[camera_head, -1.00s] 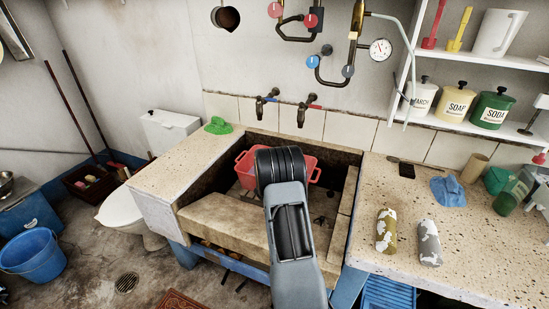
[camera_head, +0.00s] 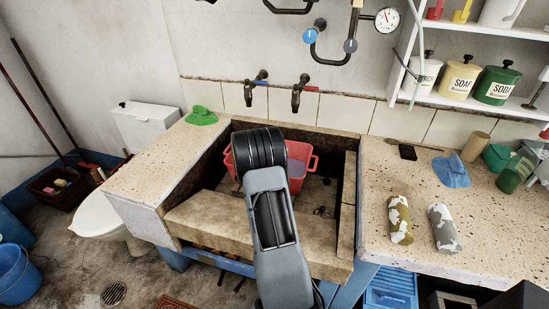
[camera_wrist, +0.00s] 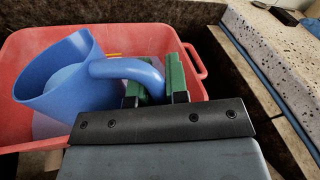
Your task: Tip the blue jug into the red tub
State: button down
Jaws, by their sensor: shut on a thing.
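The red tub (camera_head: 308,167) sits in the stone trough, partly hidden by my arm in the head view. It also fills much of the wrist view (camera_wrist: 30,50). The blue jug (camera_wrist: 62,90) shows in the wrist view over the tub's opening, its wide mouth toward the upper left. It looks tilted, but how far I cannot tell. My gripper (camera_wrist: 154,82), with green finger pads, is shut on the jug's handle (camera_wrist: 125,70). My arm hides the gripper and most or all of the jug in the head view.
The stone trough's front ledge (camera_head: 225,222) lies under my arm. Two taps (camera_head: 299,92) are on the wall behind. The right counter (camera_head: 390,240) holds two mottled cylinders (camera_head: 400,219) and a blue cloth (camera_head: 451,171). A green cloth (camera_head: 201,116) lies on the left counter.

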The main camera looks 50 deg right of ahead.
jog(key=shift+s+f+m+b, duration=0.15)
jog(key=shift+f+m+b, duration=0.25)
jog(key=shift+b, duration=0.4)
jog(key=shift+b, duration=0.35)
jog(key=shift+f+b, duration=0.25)
jog(key=shift+b, duration=0.45)
jog(key=shift+f+b, duration=0.1)
jog(key=shift+b, duration=1.45)
jog(key=b, duration=0.2)
jog(key=shift+b, duration=0.3)
jog(key=m+b, duration=0.1)
jog(key=b, duration=0.1)
jog(key=f+m+b, duration=0.1)
jog(key=b, duration=0.2)
jog(key=shift+s+f+t+h, duration=0.15)
jog(key=shift+f+t+h, duration=0.15)
jog(key=shift+h, duration=0.1)
jog(key=shift+f+m+b, duration=0.25)
jog(key=shift+m+b, duration=0.35)
jog(key=shift+b, duration=0.4)
